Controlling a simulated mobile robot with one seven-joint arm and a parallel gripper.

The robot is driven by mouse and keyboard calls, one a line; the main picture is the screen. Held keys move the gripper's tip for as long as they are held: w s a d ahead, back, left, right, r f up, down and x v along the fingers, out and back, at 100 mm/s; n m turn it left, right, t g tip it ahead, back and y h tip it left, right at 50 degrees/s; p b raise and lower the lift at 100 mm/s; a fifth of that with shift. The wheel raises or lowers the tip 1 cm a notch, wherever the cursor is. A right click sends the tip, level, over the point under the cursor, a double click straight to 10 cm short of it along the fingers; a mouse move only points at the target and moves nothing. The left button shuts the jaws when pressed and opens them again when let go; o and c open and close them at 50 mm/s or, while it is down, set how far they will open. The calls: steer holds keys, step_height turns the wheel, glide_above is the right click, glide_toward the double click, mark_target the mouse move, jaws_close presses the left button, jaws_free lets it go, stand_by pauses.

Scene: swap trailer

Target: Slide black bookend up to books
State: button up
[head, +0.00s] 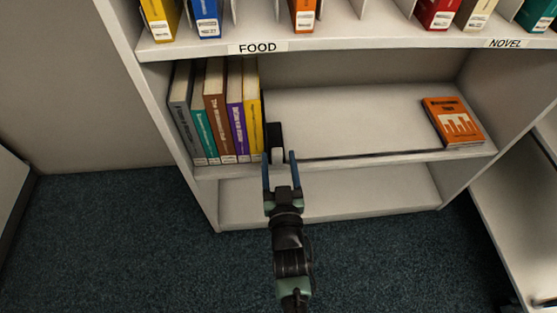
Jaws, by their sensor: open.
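The row of upright books (218,112) stands at the left end of the middle shelf, with grey, teal, brown, purple and yellow spines. The black bookend (275,142) stands just right of the yellow book, with a narrow strip of light shelf showing between them at the front. A pale part shows at its lower front. My gripper (279,155) is open in front of the bookend at the shelf's front edge. Its two blue fingers point at the shelf, one at either side of the bookend in the picture. I cannot tell whether they touch it.
An orange book (452,122) lies flat at the right end of the same shelf (360,115). The shelf between it and the bookend is clear. The upper shelf (360,35) with FOOD and NOVEL labels overhangs. A lower shelf (350,195) is empty.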

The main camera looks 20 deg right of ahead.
steer(key=shift+s+r, duration=0.1)
steer(key=p+v, duration=0.5)
steer(key=v, duration=0.7)
steer(key=shift+s, duration=0.35)
steer(key=shift+s+a, duration=0.1)
steer(key=shift+a, duration=0.1)
